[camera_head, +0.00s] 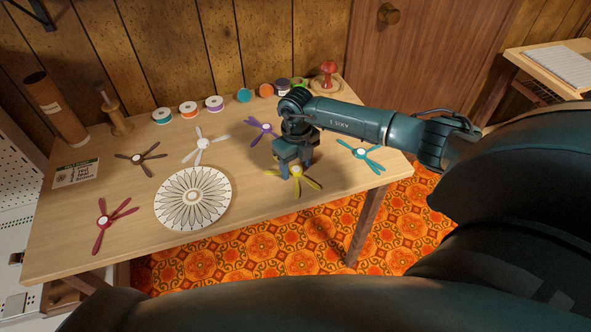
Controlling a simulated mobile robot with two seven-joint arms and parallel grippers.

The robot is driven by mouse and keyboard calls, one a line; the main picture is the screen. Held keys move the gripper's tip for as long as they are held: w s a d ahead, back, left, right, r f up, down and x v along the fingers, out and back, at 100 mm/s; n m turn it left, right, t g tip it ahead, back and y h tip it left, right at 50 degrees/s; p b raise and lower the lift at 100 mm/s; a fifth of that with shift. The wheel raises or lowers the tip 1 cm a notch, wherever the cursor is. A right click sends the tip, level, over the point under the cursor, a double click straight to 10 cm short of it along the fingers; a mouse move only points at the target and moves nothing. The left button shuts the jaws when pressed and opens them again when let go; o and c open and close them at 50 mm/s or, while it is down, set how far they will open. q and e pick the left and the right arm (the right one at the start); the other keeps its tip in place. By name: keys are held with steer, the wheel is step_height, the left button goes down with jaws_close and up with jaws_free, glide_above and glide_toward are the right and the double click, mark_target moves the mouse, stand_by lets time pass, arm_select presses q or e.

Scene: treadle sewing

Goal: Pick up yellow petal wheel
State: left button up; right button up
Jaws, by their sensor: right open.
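The yellow petal wheel (309,182) lies on the wooden table near its front edge, right of centre. My right gripper (296,168) points down directly over the wheel, with its jaws open around or just above the hub. The gripper hides the back part of the wheel. I cannot tell whether the fingers touch it. My left gripper is not in view.
A purple wheel (262,127) lies just behind the gripper and a teal wheel (363,153) to its right. White (203,145), brown (139,157) and red (104,220) wheels and a round patterned disc (193,197) lie left. Spools and small jars line the table's back. The table's front edge (250,233) is close.

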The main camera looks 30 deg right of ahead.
mark_target(296, 170)
steer(key=shift+c, duration=0.3)
steer(key=c, duration=1)
steer(key=shift+r+b, duration=1.2)
steer(key=shift+r, duration=2.6)
steer(key=shift+r, duration=0.1)
